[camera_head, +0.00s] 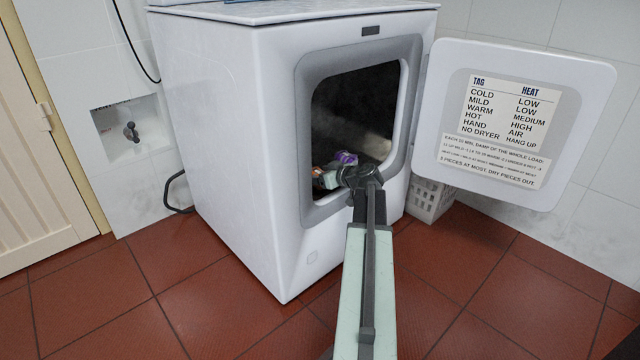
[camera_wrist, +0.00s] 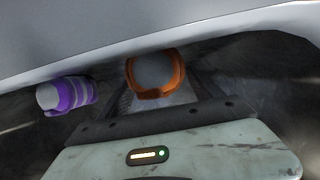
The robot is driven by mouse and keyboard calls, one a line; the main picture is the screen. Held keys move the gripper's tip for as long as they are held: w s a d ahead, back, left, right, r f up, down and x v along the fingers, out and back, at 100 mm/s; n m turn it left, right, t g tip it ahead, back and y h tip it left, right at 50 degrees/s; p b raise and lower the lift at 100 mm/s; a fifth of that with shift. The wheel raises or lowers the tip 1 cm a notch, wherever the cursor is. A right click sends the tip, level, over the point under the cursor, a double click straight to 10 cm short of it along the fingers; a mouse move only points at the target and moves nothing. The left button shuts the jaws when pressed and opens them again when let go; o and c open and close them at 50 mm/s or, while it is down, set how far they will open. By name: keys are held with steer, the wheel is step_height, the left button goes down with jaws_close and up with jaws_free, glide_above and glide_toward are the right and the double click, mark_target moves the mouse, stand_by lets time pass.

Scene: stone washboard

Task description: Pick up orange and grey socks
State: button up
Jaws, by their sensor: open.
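The orange and grey socks (camera_wrist: 155,72) are a rolled bundle in the wrist view, just ahead of my gripper and near its middle. In the head view a small orange patch of them (camera_head: 316,172) shows inside the dryer opening, at the tip of my gripper (camera_head: 330,179). My gripper is open and reaches in through the dryer's round-cornered doorway. Its fingers are dark and partly hidden in the wrist view, so I cannot tell whether they touch the socks.
Purple and white socks (camera_wrist: 67,95) lie left of the orange ones in the wrist view. The white dryer (camera_head: 235,130) has its door (camera_head: 510,120) open to the right, with a printed label. A white basket (camera_head: 432,198) stands behind it. The red tiled floor in front is clear.

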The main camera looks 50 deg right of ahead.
steer(key=c, duration=1.5)
steer(key=shift+o, duration=0.2)
steer(key=shift+r, duration=0.1)
